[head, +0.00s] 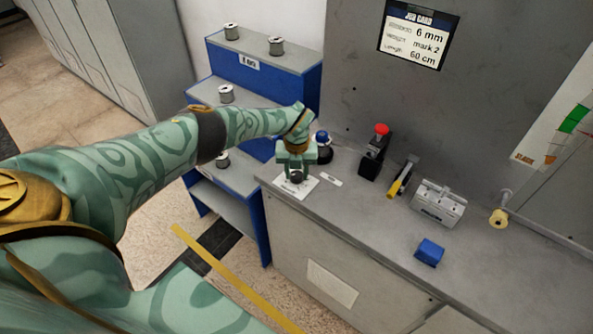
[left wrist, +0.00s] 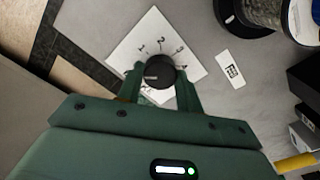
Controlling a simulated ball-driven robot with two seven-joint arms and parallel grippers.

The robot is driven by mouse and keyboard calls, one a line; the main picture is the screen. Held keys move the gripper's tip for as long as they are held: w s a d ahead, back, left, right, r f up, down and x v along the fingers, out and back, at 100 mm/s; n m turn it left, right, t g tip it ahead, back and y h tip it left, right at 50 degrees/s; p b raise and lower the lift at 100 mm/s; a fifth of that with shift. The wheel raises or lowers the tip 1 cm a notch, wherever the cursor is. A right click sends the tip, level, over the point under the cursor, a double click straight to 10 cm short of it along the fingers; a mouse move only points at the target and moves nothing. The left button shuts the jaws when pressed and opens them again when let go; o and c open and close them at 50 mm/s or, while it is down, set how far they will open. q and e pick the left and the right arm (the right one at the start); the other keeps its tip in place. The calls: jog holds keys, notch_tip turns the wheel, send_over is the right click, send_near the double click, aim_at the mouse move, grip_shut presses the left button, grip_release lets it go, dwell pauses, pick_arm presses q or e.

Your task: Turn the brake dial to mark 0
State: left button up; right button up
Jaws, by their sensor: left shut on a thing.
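The brake dial is a dark round knob (left wrist: 159,69) on a white plate (left wrist: 128,52) with printed numbers; 1, 2, 3 and what looks like 4 show in the left wrist view. My left gripper (left wrist: 160,78) has its green fingers on either side of the knob and is shut on it. It hides the near part of the plate, so mark 0 is not seen. I cannot tell clearly which mark the knob points to. In the head view the gripper (head: 295,165) reaches down over the knob (head: 296,178) and plate (head: 286,190) at the bench's left end. My right gripper is not in view.
Behind the dial stands a dark spool with a blue top (head: 323,146). To the right are a red-buttoned black box (head: 374,155), a yellow-handled lever (head: 403,178), a grey block (head: 438,202) and a blue block (head: 429,252). A blue shelf (head: 268,80) holds spools.

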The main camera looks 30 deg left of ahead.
aim_at(297, 174)
pick_arm(q)
jog(key=shift+w+r, duration=0.1)
dwell(0.3)
jog(key=o, duration=1)
notch_tip(297, 174, up, 7)
jog(key=p, duration=0.3)
jog(key=shift+r, duration=0.2)
notch_tip(297, 174, up, 9)
jog(key=shift+f+p, duration=0.1)
jog(key=shift+p, duration=0.65)
